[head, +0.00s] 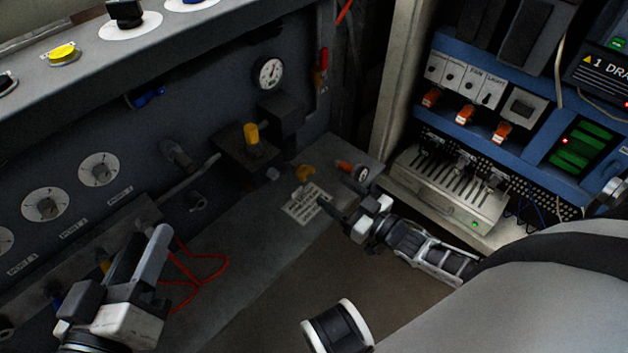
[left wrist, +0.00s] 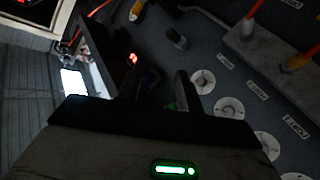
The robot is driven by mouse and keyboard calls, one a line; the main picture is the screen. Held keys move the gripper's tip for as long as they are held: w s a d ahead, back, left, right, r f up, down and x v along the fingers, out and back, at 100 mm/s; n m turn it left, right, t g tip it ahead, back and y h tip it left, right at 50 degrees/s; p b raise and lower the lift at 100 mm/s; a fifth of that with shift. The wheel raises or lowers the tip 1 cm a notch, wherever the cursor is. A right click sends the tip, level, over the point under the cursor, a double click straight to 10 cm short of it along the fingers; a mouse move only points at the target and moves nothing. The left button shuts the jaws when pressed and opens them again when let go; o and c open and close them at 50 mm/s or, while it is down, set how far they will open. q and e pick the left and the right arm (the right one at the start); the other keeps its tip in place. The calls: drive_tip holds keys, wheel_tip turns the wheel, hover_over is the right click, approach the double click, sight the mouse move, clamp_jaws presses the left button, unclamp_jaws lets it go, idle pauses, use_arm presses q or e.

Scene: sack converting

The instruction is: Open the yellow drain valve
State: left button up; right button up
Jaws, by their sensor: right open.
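A yellow upright knob (head: 251,134) stands on a dark block on the grey panel, left of centre in the head view. A smaller yellow handle (head: 305,173) sits low at the panel's foot, above a white label plate. I cannot read the label or tell which yellow part is the drain valve. My right gripper (head: 343,204) is open and empty, just right of the plate, below and right of the small yellow handle and apart from it. My left gripper (head: 137,252) is at the lower left, near the panel's dials; its fingers (left wrist: 157,90) stand apart with nothing seen between them.
An orange-handled part with a round face (head: 360,174) is close above my right gripper. A pressure gauge (head: 268,73) and red handle (head: 321,70) are higher up. Red cable (head: 205,270) loops beside my left gripper. A blue electrical rack (head: 470,70) stands at right.

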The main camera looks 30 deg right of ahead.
sight(310, 175)
drive_tip(key=b+x, duration=0.1)
drive_tip(key=x, duration=0.5)
drive_tip(key=shift+w+a+f+b, duration=0.1)
drive_tip(key=shift+b, duration=0.25)
use_arm(q)
drive_tip(key=shift+w+a+r+m+t+h, duration=0.1)
drive_tip(key=shift+w+r+m+t+h, duration=0.1)
drive_tip(key=shift+w+r+t, duration=0.25)
drive_tip(key=shift+w+r+m+t+h, duration=0.1)
drive_tip(key=shift+w+r+t+h, duration=0.15)
drive_tip(key=shift+r+t, duration=0.3)
use_arm(e)
drive_tip(key=shift+w+a, duration=0.2)
drive_tip(key=shift+w, duration=0.35)
use_arm(q)
drive_tip(key=shift+r, duration=0.1)
use_arm(e)
drive_tip(key=c, duration=1)
